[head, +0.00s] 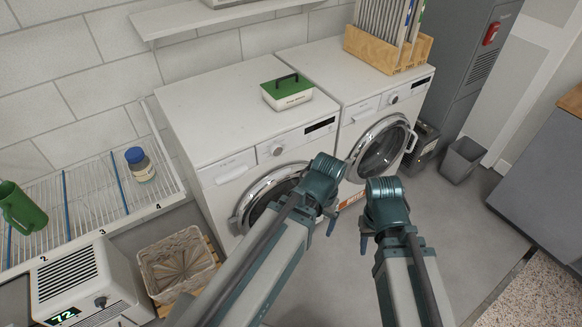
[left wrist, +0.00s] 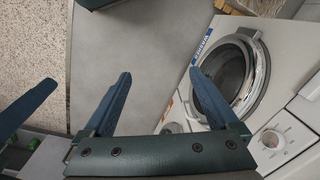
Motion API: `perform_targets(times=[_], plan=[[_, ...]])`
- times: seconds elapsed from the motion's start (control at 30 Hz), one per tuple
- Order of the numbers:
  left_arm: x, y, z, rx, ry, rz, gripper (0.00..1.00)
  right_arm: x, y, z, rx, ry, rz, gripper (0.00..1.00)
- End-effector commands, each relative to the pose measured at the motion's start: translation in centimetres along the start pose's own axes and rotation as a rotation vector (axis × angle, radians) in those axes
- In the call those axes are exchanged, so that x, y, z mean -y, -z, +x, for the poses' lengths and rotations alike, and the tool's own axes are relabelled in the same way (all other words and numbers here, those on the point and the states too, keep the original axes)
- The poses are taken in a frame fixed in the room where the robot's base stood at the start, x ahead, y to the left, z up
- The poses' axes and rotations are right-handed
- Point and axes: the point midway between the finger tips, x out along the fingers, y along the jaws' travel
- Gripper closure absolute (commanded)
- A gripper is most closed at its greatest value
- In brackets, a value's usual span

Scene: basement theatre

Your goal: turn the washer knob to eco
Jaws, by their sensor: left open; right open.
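The left of two white front-loading machines is the washer (head: 235,185); blue lettering that seems to read WASHER (left wrist: 202,45) shows low on its front in the left wrist view. Its round knob (head: 277,150) sits between the drawer and the dark display; the left wrist view shows the knob (left wrist: 270,139) ringed by small marks too small to read. Its setting cannot be told. My left gripper (left wrist: 162,75) is open and empty, in front of the washer and apart from the knob. My right gripper (head: 387,236) is open, low over the floor in front of the right machine.
The right machine (head: 335,62) has its own knob (head: 392,97) and round door. A green-lidded box (head: 286,92) stands on the washer. A wicker basket (head: 178,262) and a white device (head: 80,280) stand at the left.

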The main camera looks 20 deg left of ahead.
Motion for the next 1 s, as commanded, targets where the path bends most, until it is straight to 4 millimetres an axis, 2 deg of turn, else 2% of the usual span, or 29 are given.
perform_targets(times=[0.03, 0.1, 0.47, 0.7, 0.77, 0.83, 1.0], plan=[[0.3, 0.2, 3.7, -0.004, -0.002, -0.016, 0.06, 0.3, 0.2, 3.6, 0.0, -0.001, 0.0, 0.56], [0.9, 0.5, 6.0, -0.01, -0.004, -0.036, 0.06, 0.6, 0.3, 5.9, 0.0, -0.001, -0.001, 0.56], [4.4, 1.8, 17.6, -0.053, 0.044, -0.179, 0.06, 1.6, 1.0, 17.3, 0.0, -0.004, -0.001, 0.56], [8.3, 3.2, 23.6, -0.116, 0.197, -0.357, 0.06, 2.3, 1.4, 23.8, 0.0, -0.006, -0.002, 0.56], [9.8, 3.9, 24.6, -0.156, 0.275, -0.429, 0.06, 2.4, 1.5, 25.3, 0.0, -0.006, -0.002, 0.56], [11.7, 4.9, 24.5, -0.228, 0.386, -0.523, 0.06, 2.5, 1.6, 26.2, 0.0, -0.007, -0.002, 0.56], [14.8, 7.7, 20.9, -0.471, 0.62, -0.713, 0.06, 2.5, 1.6, 26.7, 0.0, -0.007, -0.002, 0.56]])
